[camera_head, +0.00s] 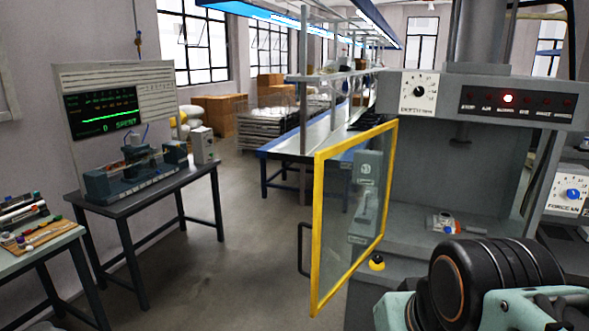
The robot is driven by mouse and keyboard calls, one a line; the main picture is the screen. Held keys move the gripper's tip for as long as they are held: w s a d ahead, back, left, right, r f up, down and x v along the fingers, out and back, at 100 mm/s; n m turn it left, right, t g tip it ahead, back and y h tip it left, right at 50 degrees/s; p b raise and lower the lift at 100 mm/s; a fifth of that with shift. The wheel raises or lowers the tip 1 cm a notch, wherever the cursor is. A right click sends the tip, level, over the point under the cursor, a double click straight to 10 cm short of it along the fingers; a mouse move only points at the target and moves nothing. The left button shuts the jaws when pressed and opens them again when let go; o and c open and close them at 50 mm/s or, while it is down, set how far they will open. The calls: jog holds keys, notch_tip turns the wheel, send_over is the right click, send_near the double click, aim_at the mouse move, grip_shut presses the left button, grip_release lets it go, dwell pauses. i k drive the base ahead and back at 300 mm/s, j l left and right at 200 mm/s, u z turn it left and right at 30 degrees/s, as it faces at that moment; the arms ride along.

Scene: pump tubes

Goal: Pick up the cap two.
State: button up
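I cannot tell which thing is cap two. Several small coloured pieces, perhaps caps, lie on a tan board (42,239) on the table at the left edge. Larger dark and pale cylinders (18,206) lie behind them, one with a red end. They are too small to tell apart. My arm shows at the bottom right as black ribbed and teal links, far from that table. My gripper's fingers are not in view.
A yellow-framed glass door (316,235) stands open on the grey press (425,180). A small fixture (455,224) sits inside the press. A bench (122,197) with a pump rig and screen (104,111) stands at left. Floor between bench and door is clear.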

aim_at(442, 220)
jog(key=j+z, duration=0.1)
jog(key=z, duration=0.45)
jog(key=i+j+z, duration=0.25)
jog(key=j+z, duration=0.3)
jog(key=j, duration=0.15)
jog(key=i+j, duration=0.1)
jog(key=j, duration=0.3)
jog(key=i+j+z, duration=0.15)
jog(key=j, duration=0.55)
jog(key=k+j, duration=0.1)
jog(key=j, duration=0.15)
jog(key=k, duration=0.45)
jog(key=i+l, duration=0.1)
jog(key=l, duration=0.9)
